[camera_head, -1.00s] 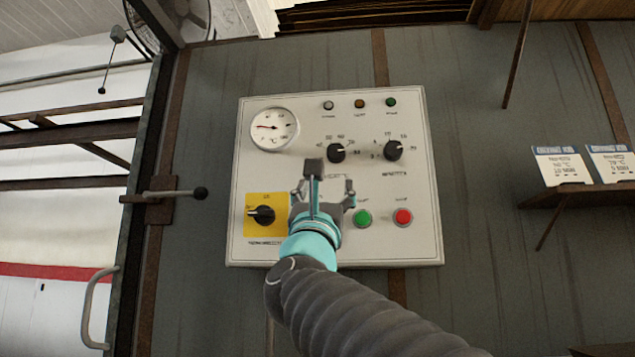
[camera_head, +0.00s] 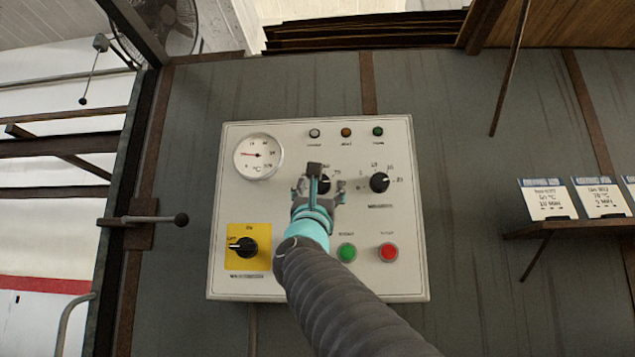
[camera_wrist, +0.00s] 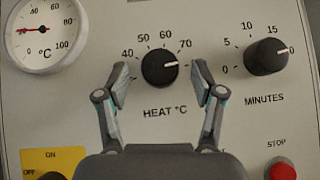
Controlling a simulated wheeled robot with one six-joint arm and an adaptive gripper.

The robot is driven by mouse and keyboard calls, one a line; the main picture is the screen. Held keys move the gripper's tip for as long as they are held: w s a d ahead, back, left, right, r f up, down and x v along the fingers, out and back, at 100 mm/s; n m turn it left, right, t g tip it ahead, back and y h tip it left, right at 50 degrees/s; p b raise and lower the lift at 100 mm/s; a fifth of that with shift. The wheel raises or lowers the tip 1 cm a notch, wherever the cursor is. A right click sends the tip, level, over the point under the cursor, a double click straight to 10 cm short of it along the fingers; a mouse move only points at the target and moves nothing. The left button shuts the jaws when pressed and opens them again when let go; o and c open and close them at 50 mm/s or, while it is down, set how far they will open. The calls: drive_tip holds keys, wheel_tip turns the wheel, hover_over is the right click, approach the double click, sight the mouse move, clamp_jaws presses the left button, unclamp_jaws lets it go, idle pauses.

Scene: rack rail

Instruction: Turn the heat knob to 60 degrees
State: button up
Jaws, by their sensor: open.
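The black heat knob (camera_wrist: 159,68) sits above the label HEAT °C in the wrist view. Its white pointer points right and slightly up, past the 70 mark. The marks 40, 50, 60 and 70 show around it; my right finger may hide others. My gripper (camera_wrist: 161,76) is open, with one finger on each side of the knob; I cannot tell whether they touch it. In the head view my gripper (camera_head: 318,186) covers most of the heat knob (camera_head: 325,184).
The panel (camera_head: 225,190) also carries a minutes knob (camera_head: 379,183) to the right, a dial gauge (camera_head: 258,157) at upper left, a yellow-backed switch (camera_head: 242,247) set to OFF, a green button (camera_head: 347,253) and a red button (camera_head: 388,252). A lever (camera_head: 180,219) stands left of the panel.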

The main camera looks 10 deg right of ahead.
drive_tip(key=shift+w+r, duration=0.1)
drive_tip(key=shift+r, duration=0.05)
drive_tip(key=c, duration=1.2)
drive_tip(key=shift+o, duration=0.2)
